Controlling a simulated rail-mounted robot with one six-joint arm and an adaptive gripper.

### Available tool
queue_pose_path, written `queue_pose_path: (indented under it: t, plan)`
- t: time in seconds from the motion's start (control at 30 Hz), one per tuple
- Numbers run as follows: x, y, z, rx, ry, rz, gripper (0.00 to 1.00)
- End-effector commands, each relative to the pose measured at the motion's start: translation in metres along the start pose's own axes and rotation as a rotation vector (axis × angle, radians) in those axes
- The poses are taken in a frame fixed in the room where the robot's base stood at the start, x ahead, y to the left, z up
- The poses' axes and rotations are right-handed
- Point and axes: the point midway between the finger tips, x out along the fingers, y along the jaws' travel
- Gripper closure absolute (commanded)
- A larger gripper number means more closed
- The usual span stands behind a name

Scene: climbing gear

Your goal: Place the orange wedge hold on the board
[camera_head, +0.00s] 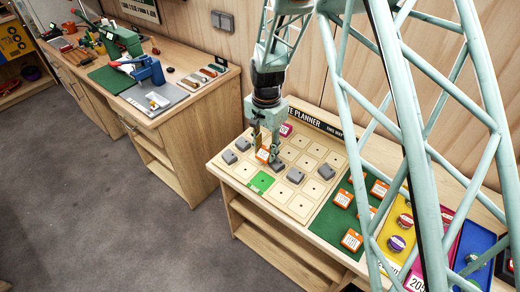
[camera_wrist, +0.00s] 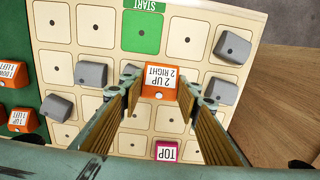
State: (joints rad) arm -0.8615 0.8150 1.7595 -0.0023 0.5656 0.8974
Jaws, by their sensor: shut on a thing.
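The orange wedge hold (camera_wrist: 172,76), marked "2 UP 2 RIGHT", is between the fingers of my gripper (camera_wrist: 160,90) in the wrist view. My gripper is shut on it. In the head view my gripper (camera_head: 266,148) points down over the board, with the orange wedge hold (camera_head: 262,155) at its fingertips. The cream board (camera_head: 300,207) has a grid of squares with dark centre holes. The hold is over the board, past the green START square (camera_head: 261,182); I cannot tell whether it touches the surface.
Several grey holds (camera_head: 295,175) and a pink TOP hold (camera_wrist: 166,151) sit on the board. Other orange holds (camera_head: 351,240) lie on the green mat (camera_head: 323,226) to the right. Coloured trays (camera_head: 482,243) lie farther right. A second bench (camera_head: 205,89) stands left.

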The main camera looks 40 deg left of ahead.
Motion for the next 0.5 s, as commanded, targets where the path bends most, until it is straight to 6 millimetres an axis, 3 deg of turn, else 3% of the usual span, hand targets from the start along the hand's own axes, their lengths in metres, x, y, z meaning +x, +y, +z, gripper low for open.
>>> queue_pose_path:
  t: [0.2,0.5]
  plan:
    - [0.003,-0.026,-0.013,0.000,-0.001,0.001,0.80]
    - [0.004,-0.036,-0.018,0.001,0.000,0.000,0.80]
